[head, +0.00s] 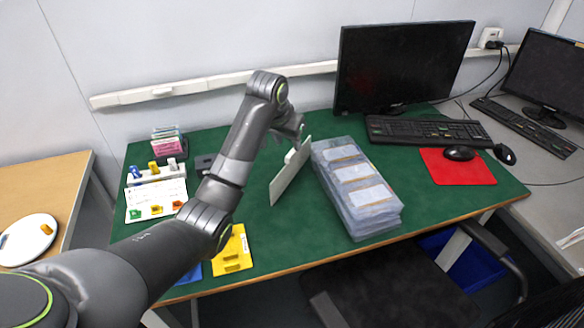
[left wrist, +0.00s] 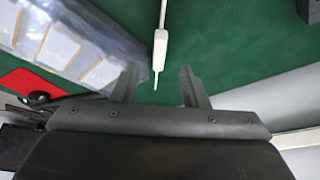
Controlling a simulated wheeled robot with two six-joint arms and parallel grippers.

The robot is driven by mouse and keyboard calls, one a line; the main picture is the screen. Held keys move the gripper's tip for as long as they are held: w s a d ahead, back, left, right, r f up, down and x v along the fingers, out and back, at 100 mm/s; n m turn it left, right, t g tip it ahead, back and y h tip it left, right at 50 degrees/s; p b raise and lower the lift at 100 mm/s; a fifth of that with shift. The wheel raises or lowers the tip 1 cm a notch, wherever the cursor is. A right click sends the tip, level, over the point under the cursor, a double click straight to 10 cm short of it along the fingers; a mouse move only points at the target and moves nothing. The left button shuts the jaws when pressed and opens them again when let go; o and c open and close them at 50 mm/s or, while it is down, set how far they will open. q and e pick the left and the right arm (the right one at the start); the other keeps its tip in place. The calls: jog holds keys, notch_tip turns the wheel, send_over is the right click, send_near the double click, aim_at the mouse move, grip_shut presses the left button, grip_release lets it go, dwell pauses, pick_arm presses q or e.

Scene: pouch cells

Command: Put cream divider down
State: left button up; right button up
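The cream divider (head: 290,176) is a thin flat panel standing on edge at the middle of the green mat, left of the clear box. I cannot tell whether its lower edge bears on the mat. My left gripper (head: 301,142) is at the divider's upper far end. In the left wrist view the divider (left wrist: 161,50) shows edge-on between the two fingers of my left gripper (left wrist: 160,82). The fingers are wide apart, with a gap on each side of the divider. My right gripper is in neither view.
The clear box (head: 362,212) with several compartments stands close right of the divider. The green mat (head: 290,240) is bare in front of it. A yellow card (head: 236,240), a white sheet (head: 150,190) and small holders lie left. A monitor (head: 395,65), keyboard (head: 425,131) and red mouse pad (head: 455,170) are right.

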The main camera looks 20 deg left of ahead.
aim_at(291, 153)
pick_arm(q)
jog(key=shift+x, duration=3.9)
jog(key=shift+s, duration=0.15)
jog(key=shift+c, duration=0.4)
grip_shut()
